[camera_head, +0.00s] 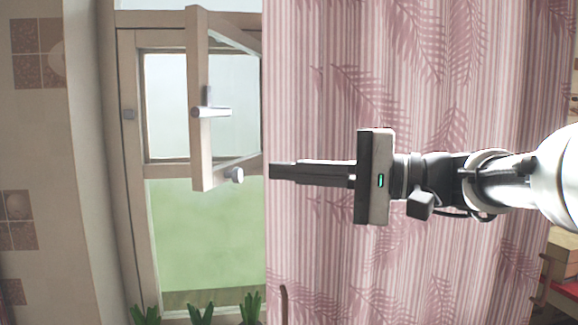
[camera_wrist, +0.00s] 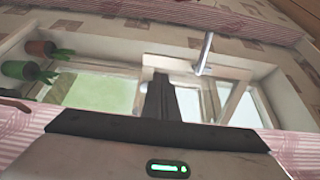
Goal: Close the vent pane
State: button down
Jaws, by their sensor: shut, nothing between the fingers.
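The vent pane (camera_head: 199,140) is a small wood-framed casement in the upper part of the window. It stands open, swung out from its frame toward the room, with a metal handle (camera_head: 212,111) on its free edge. A small round knob (camera_head: 236,175) sits by its lower edge. My gripper (camera_head: 271,171) is shut and empty, level with the pane's lower edge and to the right of it in the head view. In the wrist view my gripper (camera_wrist: 160,82) points toward the window, and the handle (camera_wrist: 204,54) shows to the right of the fingertips. Contact with the pane cannot be told.
A pink striped curtain (camera_head: 320,120) with leaf prints hangs to the right of the window, behind my arm. Potted green plants (camera_head: 201,312) stand along the sill below. A tiled wall (camera_head: 35,130) is at the left. Wooden furniture (camera_head: 562,262) stands at the lower right.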

jog(key=p, duration=0.2)
send_near(207, 167)
jog(key=x, duration=0.5)
jog(key=shift+a+r, duration=0.1)
jog(key=shift+a, duration=0.05)
jog(key=shift+w+a, duration=0.15)
jog(key=shift+a, duration=0.4)
